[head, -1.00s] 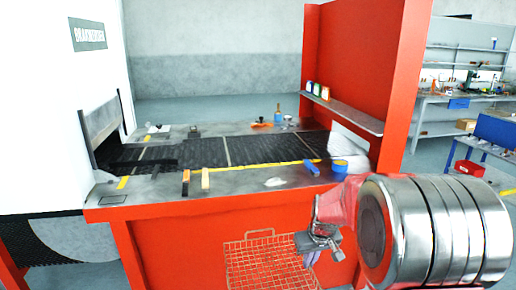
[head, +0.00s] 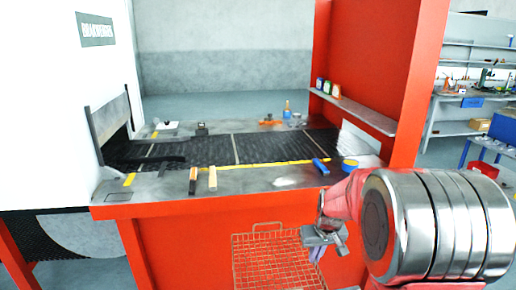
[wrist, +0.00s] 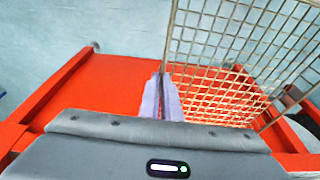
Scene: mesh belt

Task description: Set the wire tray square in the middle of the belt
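The wire tray (head: 272,262), an orange-brown wire grid with a loop handle at its top edge, hangs in front of the red machine front, below the worktop. My gripper (head: 318,244) is at its right edge in the head view. In the wrist view, the pale purple fingers (wrist: 162,98) are closed together at the near edge of the tray (wrist: 225,85), which extends to their right. The exact grip on the wire is hard to see. The dark mesh belt (head: 205,152) runs across the worktop from the opening at the left; its middle looks clear.
A dark flat piece (head: 160,163) lies at the belt's left. Along the front edge are two handled tools (head: 193,181), a pale rag (head: 290,182), a blue item (head: 320,167) and a blue tape roll (head: 350,164). A bottle (head: 287,112) stands at the back; a red wall (head: 365,60) rises at the right.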

